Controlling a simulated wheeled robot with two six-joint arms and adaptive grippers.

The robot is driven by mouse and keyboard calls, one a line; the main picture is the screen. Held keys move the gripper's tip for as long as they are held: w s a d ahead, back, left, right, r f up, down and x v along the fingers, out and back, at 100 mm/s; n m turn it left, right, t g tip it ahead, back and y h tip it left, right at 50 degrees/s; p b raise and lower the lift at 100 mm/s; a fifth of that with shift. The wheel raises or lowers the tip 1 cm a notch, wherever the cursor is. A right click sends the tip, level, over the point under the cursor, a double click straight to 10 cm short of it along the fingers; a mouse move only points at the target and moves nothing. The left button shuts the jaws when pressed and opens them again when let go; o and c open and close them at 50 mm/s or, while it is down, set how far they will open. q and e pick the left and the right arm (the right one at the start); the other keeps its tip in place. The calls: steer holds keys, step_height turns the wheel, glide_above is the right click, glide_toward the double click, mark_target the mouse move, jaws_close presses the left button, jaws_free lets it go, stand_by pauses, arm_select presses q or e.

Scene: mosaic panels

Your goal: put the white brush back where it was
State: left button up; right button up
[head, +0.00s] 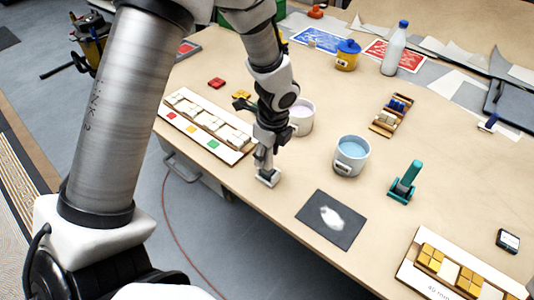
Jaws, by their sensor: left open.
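My left gripper (267,170) points down near the front edge of the table, left of the dark square plate. Its jaws are open. A small pale piece shows at its tips; I cannot tell whether this is part of the fingers or the white brush. I cannot clearly make out a white brush anywhere else. A dark square plate (313,229) with a white patch on it lies to the right of the gripper. My right gripper is not in view.
A white pot (301,118) stands just behind the gripper. A pot of blue liquid (352,157) and a teal upright tool (406,184) stand to the right. A mosaic panel (165,125) lies left, another (410,272) front right. Table (250,215) is bare around the dark plate.

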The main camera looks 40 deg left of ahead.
arm_select(q)
steer(key=r, duration=0.3)
steer(key=d+r, duration=0.1)
steer(key=r, duration=0.7)
steer(key=shift+s+d+r, duration=0.15)
steer(key=shift+r, duration=0.1)
